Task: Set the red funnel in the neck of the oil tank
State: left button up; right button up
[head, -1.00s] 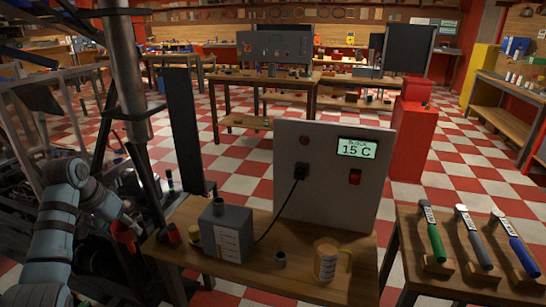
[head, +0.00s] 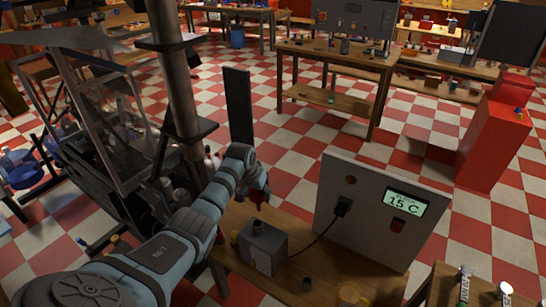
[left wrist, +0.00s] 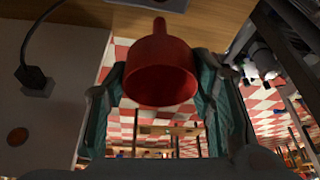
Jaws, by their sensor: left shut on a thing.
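The oil tank (head: 264,250) is a grey box with a white label, standing on the wooden bench. Its short round neck (head: 258,227) rises from the top. My left gripper (head: 259,188) is shut on the red funnel (head: 257,198) and holds it in the air above the neck, with a gap between. In the left wrist view the red funnel (left wrist: 162,72) sits between both fingers, its wide mouth facing the camera side. Its narrow spout points at the wooden bench top and a grey edge, likely the tank (left wrist: 150,4). My right gripper is out of view.
A grey panel (head: 375,220) reading 15 C stands behind the tank, with a black cable running to it.

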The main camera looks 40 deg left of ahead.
aim_at(253, 196)
pick_arm(q)
jog(key=shift+a, duration=0.15)
jog(key=s, duration=0.2)
jog(key=s+r+b, duration=0.1)
jog(key=shift+d, duration=0.3)
jog(key=b+x, duration=0.1)
jog(key=x, duration=0.1)
jog(key=b+x, duration=0.1)
jog(key=x, duration=0.2)
jog(key=shift+w+d, duration=0.1)
jog(key=shift+d, duration=0.05)
jog(key=shift+f+b, duration=0.4)
jog(key=shift+f, duration=0.05)
jog(key=shift+s+r, duration=0.25)
jog(key=shift+r, duration=0.1)
jog(key=shift+s+r+p, duration=0.25)
jog(key=shift+p, duration=0.1)
jog(key=shift+w+f, duration=0.1)
jog(key=shift+w, duration=0.15)
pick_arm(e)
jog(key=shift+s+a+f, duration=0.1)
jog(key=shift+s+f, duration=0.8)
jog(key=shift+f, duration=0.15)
